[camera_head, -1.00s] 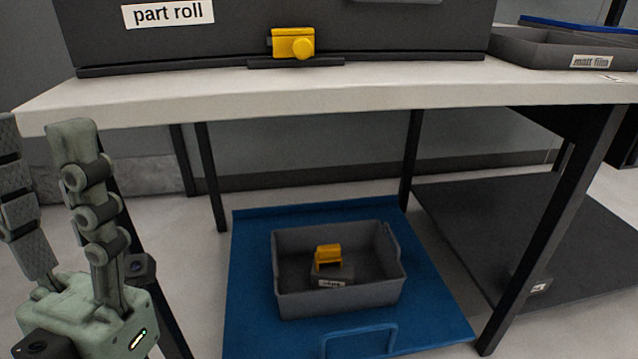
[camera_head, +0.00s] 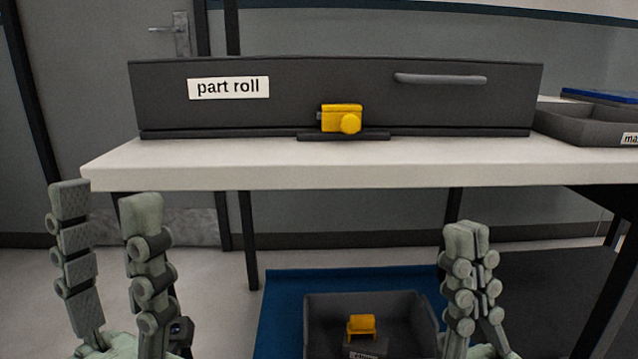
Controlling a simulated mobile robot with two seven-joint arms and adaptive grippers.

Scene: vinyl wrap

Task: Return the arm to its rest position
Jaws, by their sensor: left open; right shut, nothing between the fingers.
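My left gripper (camera_head: 102,215) is at the lower left, in front of the table. Its two fingers stand upright and well apart, with nothing between them. My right gripper (camera_head: 468,235) is at the lower right, in front of the table's legs. Its fingers point up and are closed together, with nothing between them. Both grippers are apart from the table and the bin. My arm links below the grippers are out of frame.
A white table (camera_head: 260,178) carries a dark box labelled "part roll" (camera_head: 165,105) with a yellow latch (camera_head: 341,118). A grey tray (camera_head: 580,126) stands at the right. Below, a grey bin (camera_head: 318,307) with a yellow-handled object (camera_head: 361,327) sits on a blue platform (camera_head: 283,297).

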